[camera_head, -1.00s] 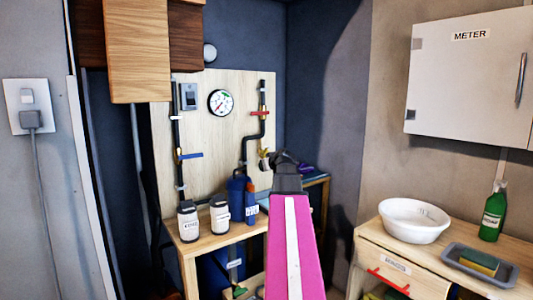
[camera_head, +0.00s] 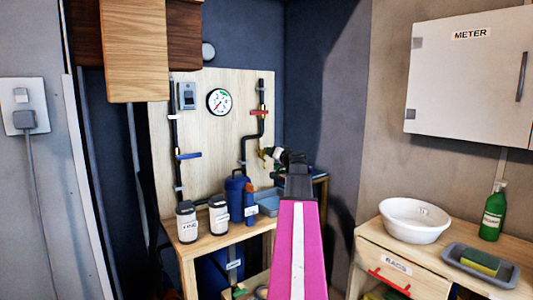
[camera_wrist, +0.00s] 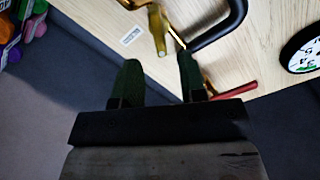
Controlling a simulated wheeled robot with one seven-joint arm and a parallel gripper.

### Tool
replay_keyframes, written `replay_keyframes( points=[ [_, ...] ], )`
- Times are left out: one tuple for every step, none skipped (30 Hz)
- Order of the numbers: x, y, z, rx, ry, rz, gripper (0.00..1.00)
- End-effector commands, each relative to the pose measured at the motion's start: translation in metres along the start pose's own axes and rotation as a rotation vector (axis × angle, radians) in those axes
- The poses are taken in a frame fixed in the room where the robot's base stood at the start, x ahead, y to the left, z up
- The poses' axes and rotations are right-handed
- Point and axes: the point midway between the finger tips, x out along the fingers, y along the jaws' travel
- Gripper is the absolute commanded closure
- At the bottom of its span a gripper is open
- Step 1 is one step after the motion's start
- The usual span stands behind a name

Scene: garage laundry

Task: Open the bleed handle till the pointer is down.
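A gauge (camera_head: 219,102) with a white dial is on the wooden board; its pointer is too small to read surely. It also shows partly in the wrist view (camera_wrist: 303,52). A short yellow handle (camera_wrist: 158,30) sits on the board near a white label, by a bend of black pipe. I cannot read the label. A red handle (camera_head: 259,113) is on the right pipe and a blue handle (camera_head: 188,156) on the left pipe. My gripper (camera_wrist: 158,64) is open, with two dark green fingers apart. The yellow handle's end lies just ahead, between the fingertips; contact is not visible.
A bench under the board carries two white-labelled jars (camera_head: 187,222), a blue container (camera_head: 236,195) and a blue tray (camera_head: 267,201). At right, a counter holds a white basin (camera_head: 415,220), a green bottle (camera_head: 493,212) and a sponge tray (camera_head: 480,265).

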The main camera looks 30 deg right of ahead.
Motion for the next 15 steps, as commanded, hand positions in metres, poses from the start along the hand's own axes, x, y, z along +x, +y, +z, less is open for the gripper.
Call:
replay_keyframes(
  points=[
    [0.012, 0.002, -0.001, 0.000, -0.001, -0.001, 0.62],
    [0.017, 0.002, -0.001, 0.000, -0.001, -0.001, 0.62],
    [0.023, 0.002, -0.001, 0.000, -0.001, 0.000, 0.62],
    [0.027, 0.001, -0.001, 0.000, 0.000, 0.000, 0.62],
    [0.031, 0.001, -0.001, 0.000, 0.000, 0.000, 0.62],
    [0.036, 0.001, -0.001, 0.000, -0.001, 0.000, 0.62],
    [0.039, 0.001, -0.001, 0.000, -0.001, 0.000, 0.62],
    [0.041, 0.001, 0.000, 0.000, -0.001, 0.000, 0.62],
    [0.044, 0.001, 0.000, 0.000, -0.001, 0.000, 0.62],
    [0.046, 0.001, 0.000, 0.000, 0.000, 0.001, 0.62],
    [0.047, 0.001, 0.000, 0.000, 0.000, 0.001, 0.62],
    [0.049, 0.001, 0.000, 0.000, 0.000, 0.001, 0.62],
    [0.049, 0.001, 0.000, 0.000, 0.000, 0.001, 0.62],
    [0.050, 0.001, 0.000, 0.000, 0.000, 0.002, 0.62],
    [0.050, 0.001, 0.000, 0.000, 0.000, 0.002, 0.62]
  ],
)
